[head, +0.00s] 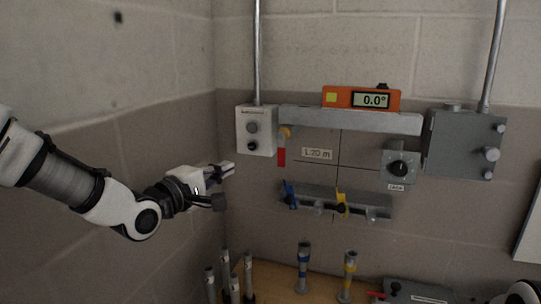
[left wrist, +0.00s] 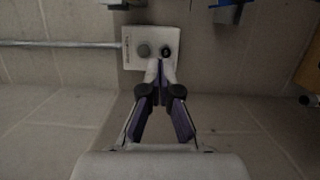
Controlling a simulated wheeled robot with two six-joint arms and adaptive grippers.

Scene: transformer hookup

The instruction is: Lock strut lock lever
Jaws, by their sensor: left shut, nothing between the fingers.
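A red lever (head: 281,157) hangs from an orange pivot at the left end of the grey beam (head: 350,121). A blue lever (head: 290,195) and a yellow lever (head: 341,202) stand on the lower grey rail (head: 365,205). I cannot tell which of these is the strut lock lever. My left gripper (head: 230,169) is left of all three, apart from them, near the wall corner. It is shut and empty. In the left wrist view its fingertips (left wrist: 160,72) meet in front of the white control box (left wrist: 135,42). My right gripper is not in view.
The white control box (head: 245,131) with two knobs is on the wall above my left gripper. An orange level (head: 345,97) reading 0.0° sits on the beam. A grey box (head: 455,145) is at right. Several upright tubes (head: 248,275) stand below on the wooden surface.

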